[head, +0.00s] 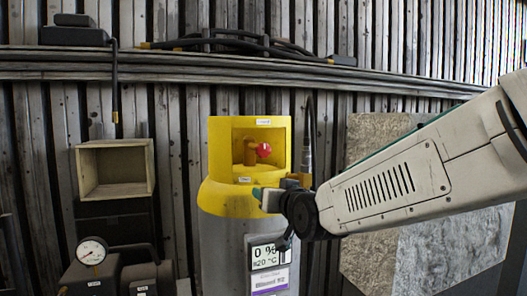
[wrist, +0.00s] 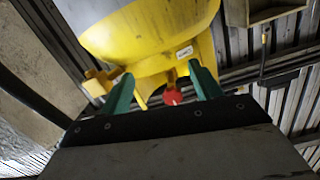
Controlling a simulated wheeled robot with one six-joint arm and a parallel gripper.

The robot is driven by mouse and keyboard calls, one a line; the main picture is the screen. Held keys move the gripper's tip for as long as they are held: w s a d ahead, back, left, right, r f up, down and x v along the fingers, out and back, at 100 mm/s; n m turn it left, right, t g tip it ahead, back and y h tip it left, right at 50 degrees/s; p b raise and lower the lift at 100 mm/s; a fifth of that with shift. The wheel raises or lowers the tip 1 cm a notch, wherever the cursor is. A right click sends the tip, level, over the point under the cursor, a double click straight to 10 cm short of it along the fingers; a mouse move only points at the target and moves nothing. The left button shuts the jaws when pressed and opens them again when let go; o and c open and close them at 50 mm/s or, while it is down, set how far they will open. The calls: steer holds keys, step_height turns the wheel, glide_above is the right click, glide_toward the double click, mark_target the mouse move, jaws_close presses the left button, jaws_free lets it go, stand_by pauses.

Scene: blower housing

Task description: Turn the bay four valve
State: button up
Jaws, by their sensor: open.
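A valve with a red knob (head: 264,150) on a brass body (head: 250,152) sits inside the window of a yellow collar (head: 221,150) on top of a grey cylinder (head: 222,255). Small white labels on the collar are too small to read, so I cannot tell the bay number. My gripper (head: 262,196) is in front of the collar, below and apart from the knob in the head view. In the wrist view, my gripper's teal fingers (wrist: 163,88) stand apart with nothing held. The red knob (wrist: 172,97) appears between them, beyond the tips; the exact depth is unclear.
A display (head: 268,254) on the cylinder reads 0 % and 20 °C. A dark hose (head: 308,130) rises beside the collar. An open wooden box (head: 114,170) and a round gauge (head: 92,251) stand left. My arm covers part of a stone-like panel (head: 385,140) at right.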

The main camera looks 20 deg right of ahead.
mark_target(264, 152)
steer(key=w+r+t, duration=0.2)
steer(key=w+r, duration=0.1)
steer(key=w+r+m+t+h, duration=0.1)
steer(key=w+r, duration=0.2)
steer(key=w, duration=0.1)
steer(key=w+d+r+t+h, duration=0.1)
steer(key=w+r+t, duration=0.1)
steer(key=w+r, duration=0.1)
steer(key=shift+w+d+r+m+t, duration=0.1)
steer(key=shift+w+r+m+t, duration=0.1)
steer(key=shift+w+m+t, duration=0.1)
steer(key=shift+c, duration=0.3)
steer(key=c, duration=0.9)
